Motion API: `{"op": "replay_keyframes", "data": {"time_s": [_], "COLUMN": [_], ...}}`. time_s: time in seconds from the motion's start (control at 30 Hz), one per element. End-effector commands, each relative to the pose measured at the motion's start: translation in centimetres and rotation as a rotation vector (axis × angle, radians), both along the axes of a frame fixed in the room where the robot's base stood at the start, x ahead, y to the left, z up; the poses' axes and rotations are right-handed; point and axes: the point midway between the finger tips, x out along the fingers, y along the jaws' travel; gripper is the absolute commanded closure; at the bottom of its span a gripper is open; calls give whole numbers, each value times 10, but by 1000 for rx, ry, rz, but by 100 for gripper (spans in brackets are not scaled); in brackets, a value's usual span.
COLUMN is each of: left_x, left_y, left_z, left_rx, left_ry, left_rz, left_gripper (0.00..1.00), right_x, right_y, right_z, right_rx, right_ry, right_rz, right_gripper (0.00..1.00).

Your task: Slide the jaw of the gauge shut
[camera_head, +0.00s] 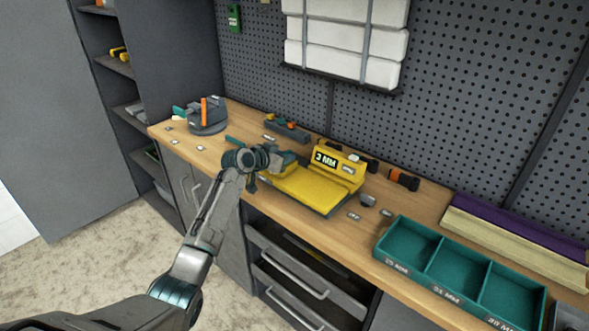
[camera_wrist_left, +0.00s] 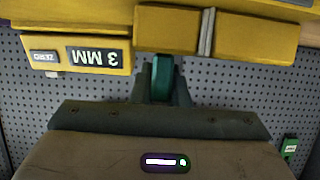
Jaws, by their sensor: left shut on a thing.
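The yellow gauge (camera_head: 312,188) lies on the wooden bench, with a raised block at its back that carries a "3 MM" display (camera_head: 326,159). My left gripper (camera_head: 272,160) is at the gauge's left end and hides part of it. In the left wrist view, the gripper's fingers (camera_wrist_left: 162,84) are shut on a dark green tab (camera_wrist_left: 162,70), which meets the edge of a yellow block (camera_wrist_left: 167,29) of the gauge. A thin grey metal strip (camera_wrist_left: 207,32) shows between this block and another yellow block (camera_wrist_left: 256,38). The display (camera_wrist_left: 98,57) appears upside down there. My right gripper is out of view.
A teal three-compartment tray (camera_head: 437,257) stands on the bench to the right. A dark round device (camera_head: 207,119) with an orange part stands at the left end. Small tools lie along the pegboard (camera_head: 480,90) behind. A drawer (camera_head: 290,281) below the bench is partly open.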

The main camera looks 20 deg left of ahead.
Motion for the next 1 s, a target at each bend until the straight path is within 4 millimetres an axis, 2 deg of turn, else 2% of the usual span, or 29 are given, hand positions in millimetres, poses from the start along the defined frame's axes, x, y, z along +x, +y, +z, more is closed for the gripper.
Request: {"op": "replay_keyframes", "data": {"time_s": [0.33,0.37,0.43,0.47,0.77,0.87,1.0], "left_x": [1,1,1,1,0,-6,-24], "left_y": [4,5,4,4,4,7,14], "left_z": [2,2,2,2,1,2,9], "left_rx": [4,4,4,4,2,4,6], "left_ry": [-1,-1,-1,-1,-1,-1,-2], "left_rz": [3,3,3,3,1,2,2], "left_gripper": [100,80,66,64,64,64,64], "right_x": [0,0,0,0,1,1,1], "right_y": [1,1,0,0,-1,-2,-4], "right_z": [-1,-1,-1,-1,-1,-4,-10], "right_rx": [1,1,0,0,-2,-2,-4], "right_ry": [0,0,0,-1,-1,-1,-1], "right_rz": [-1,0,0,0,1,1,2], "right_gripper": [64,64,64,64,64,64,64]}}
